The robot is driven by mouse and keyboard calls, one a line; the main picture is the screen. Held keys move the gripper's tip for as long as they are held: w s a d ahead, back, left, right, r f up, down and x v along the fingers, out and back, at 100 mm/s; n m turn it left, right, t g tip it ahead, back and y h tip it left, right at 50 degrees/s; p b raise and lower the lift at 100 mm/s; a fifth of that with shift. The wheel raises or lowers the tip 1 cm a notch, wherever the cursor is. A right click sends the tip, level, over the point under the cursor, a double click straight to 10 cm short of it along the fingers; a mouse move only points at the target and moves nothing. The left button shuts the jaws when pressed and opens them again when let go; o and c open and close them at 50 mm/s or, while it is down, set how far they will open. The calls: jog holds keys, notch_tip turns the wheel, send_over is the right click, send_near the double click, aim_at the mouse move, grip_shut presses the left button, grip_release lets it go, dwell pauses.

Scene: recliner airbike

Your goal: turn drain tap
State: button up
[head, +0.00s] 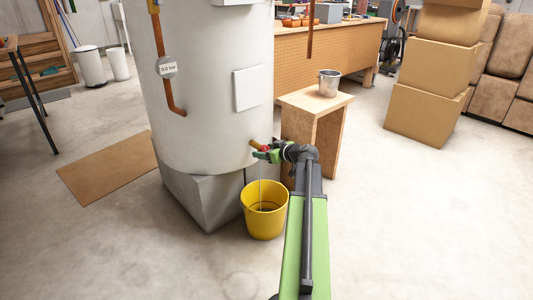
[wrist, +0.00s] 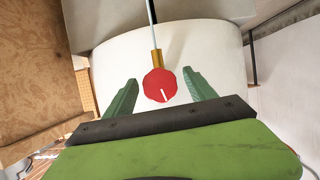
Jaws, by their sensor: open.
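The drain tap has a brass body (head: 254,143) on the lower side of the white tank (head: 205,75). Its red round knob (wrist: 160,86) faces the wrist camera and carries a white mark. My gripper (wrist: 162,80) is open, with one green finger on each side of the knob and a visible gap to both. In the head view my gripper (head: 264,153) is at the tap and partly hides the knob. A thin stream (head: 260,192) runs from the tap down to the yellow bucket (head: 264,218) below.
A small wooden stand (head: 316,103) with a metal pot (head: 329,83) is close to the right of my arm. A gauge (head: 167,68) on the tank reads 0.0 bar. Cardboard boxes (head: 425,115) stand at the right. The floor in front is clear.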

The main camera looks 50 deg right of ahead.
jog(key=shift+c, duration=0.2)
jog(key=c, duration=1.3)
jog(key=shift+d+m+y, duration=0.15)
jog(key=shift+m+y, duration=0.35)
jog(key=shift+m, duration=0.1)
jog(key=shift+m+y, duration=0.3)
jog(key=shift+m, duration=0.1)
jog(key=o, duration=1.3)
jog(key=shift+o, duration=0.2)
jog(key=p+v, duration=0.6)
jog(key=v, duration=1.1)
jog(key=shift+s, duration=0.3)
